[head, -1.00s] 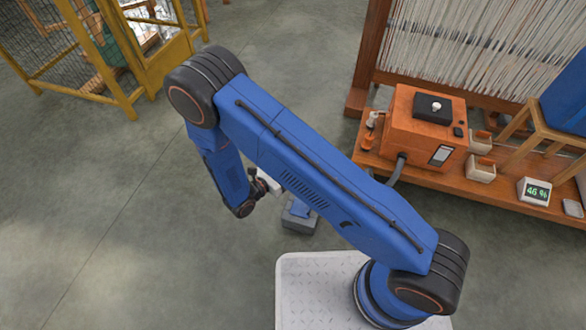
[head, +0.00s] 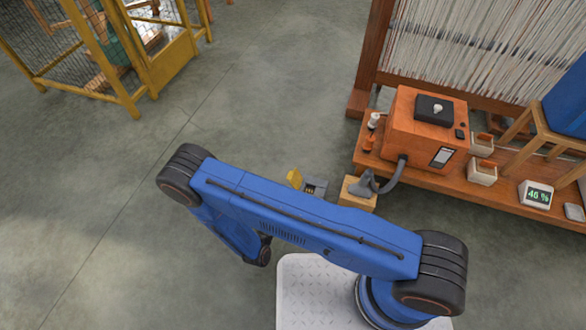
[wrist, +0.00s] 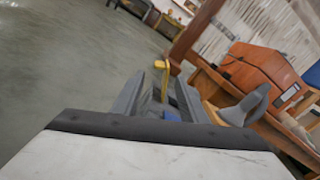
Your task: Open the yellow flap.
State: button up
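The yellow flap (head: 295,178) stands raised at the left end of a small grey box (head: 318,184) with a dark opening. My blue arm hides the box's near part in the head view. In the wrist view the flap (wrist: 162,80) shows as a narrow upright yellow strip, beyond and between the two grey fingers of my gripper (wrist: 157,88). The fingers are apart, and nothing is clearly held. A small blue patch low between them is too blurred to name.
A wooden block (head: 357,192) and a grey hose nozzle (head: 367,184) sit just right of the box. An orange machine (head: 425,140) stands on a low wooden bench (head: 500,185) before a loom. A yellow cage (head: 125,45) is at upper left. Floor between is clear.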

aim_at(294, 180)
jog(key=x, duration=1.6)
jog(key=shift+c, duration=0.3)
grip_shut()
